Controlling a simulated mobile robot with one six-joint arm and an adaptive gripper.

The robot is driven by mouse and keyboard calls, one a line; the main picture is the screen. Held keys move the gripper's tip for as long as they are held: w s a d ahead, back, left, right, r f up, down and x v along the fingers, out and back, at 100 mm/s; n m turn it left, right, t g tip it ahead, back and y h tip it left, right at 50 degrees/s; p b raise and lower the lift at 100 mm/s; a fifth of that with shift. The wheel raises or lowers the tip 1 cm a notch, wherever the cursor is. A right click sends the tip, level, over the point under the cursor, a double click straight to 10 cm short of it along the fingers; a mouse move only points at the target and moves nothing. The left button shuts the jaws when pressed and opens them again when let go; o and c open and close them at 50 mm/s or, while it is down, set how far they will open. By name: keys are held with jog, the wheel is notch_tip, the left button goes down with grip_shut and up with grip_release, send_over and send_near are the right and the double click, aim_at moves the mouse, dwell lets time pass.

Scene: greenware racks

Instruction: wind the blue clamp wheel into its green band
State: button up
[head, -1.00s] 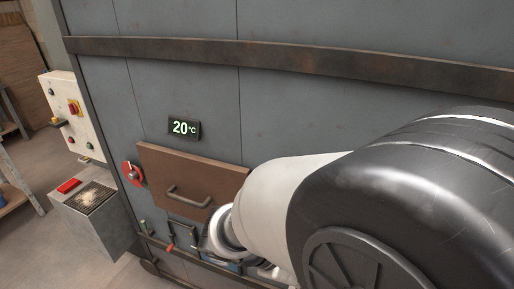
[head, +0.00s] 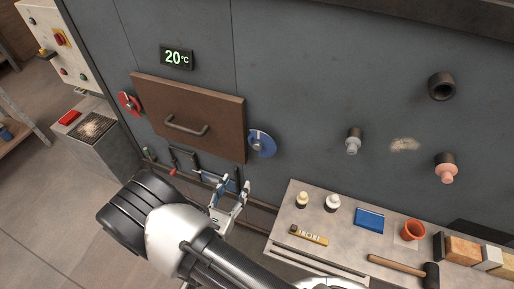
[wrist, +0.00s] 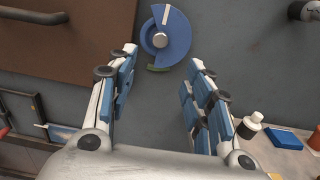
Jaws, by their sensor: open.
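The blue clamp wheel (head: 262,143) is on the grey kiln front, just right of the brown door (head: 188,116). In the wrist view the wheel (wrist: 178,38) is at top centre, with a pale round hub and a white mark near its top. A short green band (wrist: 158,68) shows just below the wheel's lower left edge, away from the white mark. My gripper (head: 232,186) is open and empty, below and left of the wheel in the head view. In the wrist view its fingers (wrist: 163,60) are spread below and either side of the wheel, apart from it.
A red wheel (head: 129,103) is at the door's left, and a handle (head: 186,129) sticks out of the door. Pegs (head: 353,141) jut from the wall at right. A bench (head: 285,222) with bottles, a blue box, an orange cup and a mallet stands below right.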

aim_at(257, 147)
jog(key=x, duration=1.6)
jog(key=shift+w+d, duration=0.1)
jog(key=shift+w, duration=0.1)
jog(key=shift+c, duration=0.2)
jog(key=c, duration=1)
